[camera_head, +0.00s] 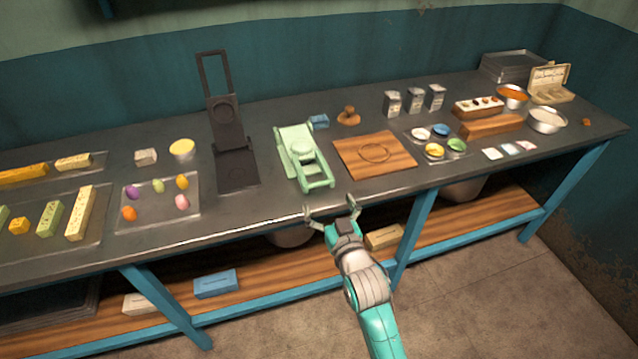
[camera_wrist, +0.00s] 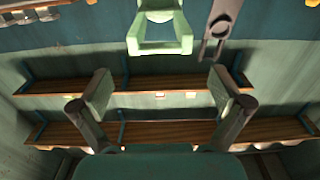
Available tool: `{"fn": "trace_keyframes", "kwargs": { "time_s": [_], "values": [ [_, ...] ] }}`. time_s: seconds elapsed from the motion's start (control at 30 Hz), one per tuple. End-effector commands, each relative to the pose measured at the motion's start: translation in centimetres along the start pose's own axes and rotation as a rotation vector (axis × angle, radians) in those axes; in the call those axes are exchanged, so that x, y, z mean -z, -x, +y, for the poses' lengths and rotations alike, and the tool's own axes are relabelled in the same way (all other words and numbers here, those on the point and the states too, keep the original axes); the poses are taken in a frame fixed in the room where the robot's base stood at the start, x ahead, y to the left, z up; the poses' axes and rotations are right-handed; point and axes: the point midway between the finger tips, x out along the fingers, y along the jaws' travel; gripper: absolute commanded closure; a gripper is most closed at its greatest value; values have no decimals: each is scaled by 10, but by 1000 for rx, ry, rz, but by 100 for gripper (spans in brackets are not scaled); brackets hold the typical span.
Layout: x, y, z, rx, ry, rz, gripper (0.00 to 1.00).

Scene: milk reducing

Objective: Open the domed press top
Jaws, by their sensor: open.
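A pale green press (camera_head: 303,157) lies on the dark table near its front edge, with a round domed part on its top. Its top looks folded down over the base. Its front end, a U-shaped green frame, shows at the top of the wrist view (camera_wrist: 160,46). My gripper (camera_head: 331,207) is open and empty just off the table's front edge, in front of the press and a little to its right. In the wrist view the spread fingers (camera_wrist: 160,88) are apart from the press, with nothing between them.
A black press (camera_head: 228,115) with its frame raised stands left of the green one. A wooden board (camera_head: 375,161) lies close on the right. A tray of coloured egg-shaped pieces (camera_head: 150,217) is at left. The table's front edge is near my gripper.

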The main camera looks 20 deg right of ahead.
Motion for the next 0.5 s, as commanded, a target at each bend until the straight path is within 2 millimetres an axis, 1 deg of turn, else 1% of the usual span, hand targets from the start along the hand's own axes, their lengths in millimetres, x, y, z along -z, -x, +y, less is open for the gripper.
{"fn": "trace_keyframes", "kwargs": {
  "time_s": [0.03, 0.2, 0.33, 0.5],
  "values": [
    [1, -10, 0, 0, 0, 1, 0],
    [0, -38, 0, 0, 0, 1, 0],
    [0, -55, 0, 0, 0, 1, 0],
    [0, -69, 0, 0, 0, -1, 0]
  ]
}}
